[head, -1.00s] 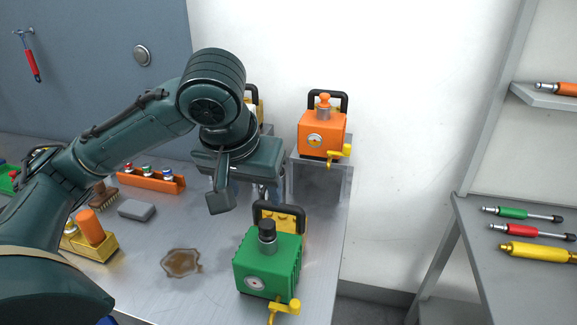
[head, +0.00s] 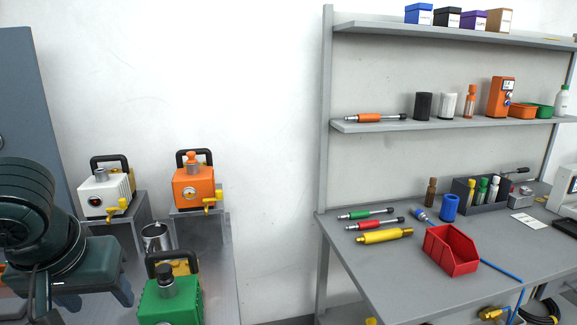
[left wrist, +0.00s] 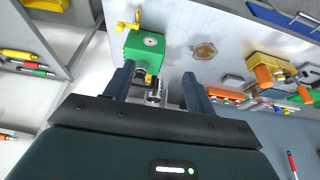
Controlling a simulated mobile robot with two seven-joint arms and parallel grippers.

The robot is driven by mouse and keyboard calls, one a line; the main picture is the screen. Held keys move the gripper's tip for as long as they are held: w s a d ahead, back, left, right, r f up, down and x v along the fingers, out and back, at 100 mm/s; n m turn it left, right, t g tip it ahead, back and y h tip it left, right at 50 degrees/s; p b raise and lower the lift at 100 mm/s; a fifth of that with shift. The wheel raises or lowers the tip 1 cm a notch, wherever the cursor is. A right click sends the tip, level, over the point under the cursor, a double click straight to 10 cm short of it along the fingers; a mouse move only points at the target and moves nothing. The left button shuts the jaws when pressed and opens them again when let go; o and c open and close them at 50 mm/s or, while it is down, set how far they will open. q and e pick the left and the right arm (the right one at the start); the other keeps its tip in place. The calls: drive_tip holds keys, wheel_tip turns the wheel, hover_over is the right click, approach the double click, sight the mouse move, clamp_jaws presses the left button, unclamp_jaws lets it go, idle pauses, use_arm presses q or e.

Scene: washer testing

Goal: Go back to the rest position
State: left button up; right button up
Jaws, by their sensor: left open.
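My left gripper (left wrist: 158,86) is open, with its two dark fingers apart and nothing held between them. In the head view my left arm fills the lower left corner, and the gripper's tips are partly cut off or hard to make out. In the left wrist view the green pump (left wrist: 145,50) and a metal cup (left wrist: 153,97) show beyond the fingers, apart from them as far as I can tell. My right gripper is not in view.
The green pump (head: 170,301), metal cup (head: 157,238), white pump (head: 106,193) and orange pump (head: 193,186) stand close to my left arm. A grey workbench (head: 395,282) with a red bin (head: 451,250) is at right. Bare wall separates the two benches.

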use_arm(q)
drive_tip(key=s+d+f+m+h, duration=0.1)
drive_tip(key=d+f+m+h, duration=0.15)
drive_tip(key=d+f, duration=0.4)
drive_tip(key=s+d+f+m+h, duration=0.1)
drive_tip(key=d+f+m+h, duration=0.2)
drive_tip(key=f, duration=0.7)
drive_tip(key=s+a+f+n+y, duration=0.1)
drive_tip(key=s+a+f+y, duration=0.35)
drive_tip(key=s+f, duration=0.75)
drive_tip(key=w+d+f+m+t+h, duration=0.1)
drive_tip(key=w+d+f+t+h, duration=0.2)
drive_tip(key=w+d+f+t, duration=0.3)
drive_tip(key=shift+f, duration=0.7)
drive_tip(key=shift+a, duration=0.1)
drive_tip(key=shift+c, duration=0.5)
